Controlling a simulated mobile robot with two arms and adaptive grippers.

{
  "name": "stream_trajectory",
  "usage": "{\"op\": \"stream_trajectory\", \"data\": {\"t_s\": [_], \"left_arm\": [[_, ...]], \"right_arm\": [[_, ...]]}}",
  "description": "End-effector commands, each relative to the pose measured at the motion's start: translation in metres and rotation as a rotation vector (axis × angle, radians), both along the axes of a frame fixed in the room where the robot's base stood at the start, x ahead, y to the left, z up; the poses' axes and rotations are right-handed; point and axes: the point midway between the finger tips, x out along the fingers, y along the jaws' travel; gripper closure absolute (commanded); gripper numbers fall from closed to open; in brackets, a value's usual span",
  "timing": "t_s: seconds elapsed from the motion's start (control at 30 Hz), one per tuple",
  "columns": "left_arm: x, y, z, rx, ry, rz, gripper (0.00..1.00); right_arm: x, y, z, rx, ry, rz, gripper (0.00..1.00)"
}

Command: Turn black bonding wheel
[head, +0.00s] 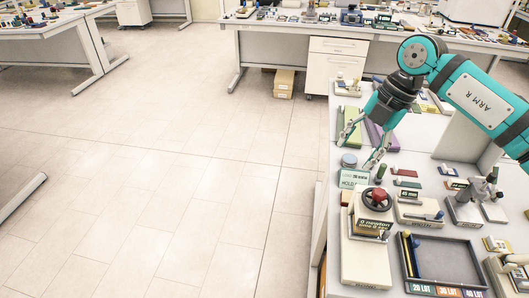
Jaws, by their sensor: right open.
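A small bench device (366,240) stands on the right-hand table, with a cream base and a label that seems to read "0 newton". A dark wheel-like knob with a red top (377,196) sits on it. My right gripper (358,153) hangs from the teal arm, above and behind the device in the picture. Its fingers are spread and empty, apart from the knob. My left gripper is out of view.
A dark tray (447,262) with coloured labels lies right of the device. A grey metal instrument (470,203) stands behind the tray. A green sign (354,178) and a round grey item (349,160) are close to my gripper.

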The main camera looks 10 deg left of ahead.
Motion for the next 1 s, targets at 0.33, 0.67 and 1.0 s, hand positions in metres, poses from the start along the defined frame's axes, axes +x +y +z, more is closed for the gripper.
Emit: {"op": "stream_trajectory", "data": {"t_s": [0.33,0.67,1.0], "left_arm": [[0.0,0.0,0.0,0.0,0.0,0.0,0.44],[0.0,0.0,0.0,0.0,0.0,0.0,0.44],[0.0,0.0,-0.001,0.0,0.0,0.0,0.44]], "right_arm": [[-0.022,0.066,-0.019,0.257,0.006,0.114,0.44],[-0.048,0.128,-0.019,0.555,0.004,0.182,0.44],[-0.072,0.178,0.001,0.89,-0.009,0.177,0.44]]}}
